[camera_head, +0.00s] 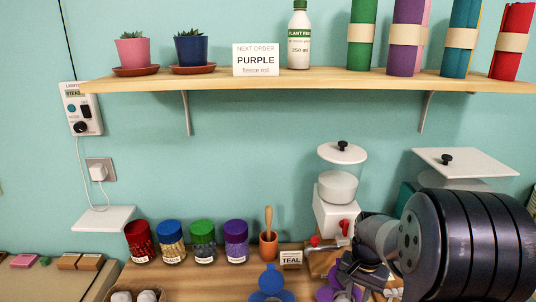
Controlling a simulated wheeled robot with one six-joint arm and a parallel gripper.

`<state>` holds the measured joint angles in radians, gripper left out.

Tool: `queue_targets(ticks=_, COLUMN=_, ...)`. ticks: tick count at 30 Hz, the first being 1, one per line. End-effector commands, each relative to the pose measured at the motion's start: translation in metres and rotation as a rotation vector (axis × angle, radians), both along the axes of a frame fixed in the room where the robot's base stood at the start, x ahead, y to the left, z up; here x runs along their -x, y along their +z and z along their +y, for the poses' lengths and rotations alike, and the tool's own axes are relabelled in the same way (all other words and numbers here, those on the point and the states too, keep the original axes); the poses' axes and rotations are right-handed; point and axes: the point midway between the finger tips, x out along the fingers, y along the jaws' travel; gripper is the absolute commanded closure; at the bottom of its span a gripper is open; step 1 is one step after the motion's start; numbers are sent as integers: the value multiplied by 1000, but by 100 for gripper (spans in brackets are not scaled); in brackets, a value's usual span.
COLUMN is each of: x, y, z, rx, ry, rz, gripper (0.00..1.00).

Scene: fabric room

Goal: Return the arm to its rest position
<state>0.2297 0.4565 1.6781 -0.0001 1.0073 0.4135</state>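My arm fills the lower right of the head view, with a large dark ribbed link nearest the camera and grey joints to its left. My gripper (367,280) seems to be the dark part low at the left end of the arm, over the wooden counter (200,284). It is small and partly covered by my own links, so its fingers cannot be made out. Purple pieces (328,292) lie beside and below it. I cannot tell whether it touches them or holds anything.
A wall shelf (300,83) carries potted plants, an order card, a bottle and fabric rolls.

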Motion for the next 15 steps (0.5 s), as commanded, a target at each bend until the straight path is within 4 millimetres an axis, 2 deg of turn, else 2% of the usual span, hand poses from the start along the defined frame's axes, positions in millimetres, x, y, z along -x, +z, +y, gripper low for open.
queue_targets(ticks=3, x=1, y=-26, z=0, rx=-1, ry=0, rz=5, gripper=74)
queue_targets(ticks=10, x=1, y=-67, z=0, rx=0, ry=0, rz=2, gripper=74)
queue_targets(ticks=12, x=0, y=-56, z=0, rx=1, ry=0, rz=-3, gripper=74)
queue_targets(ticks=15, x=1, y=-50, z=0, rx=1, ry=0, rz=-3, gripper=74)
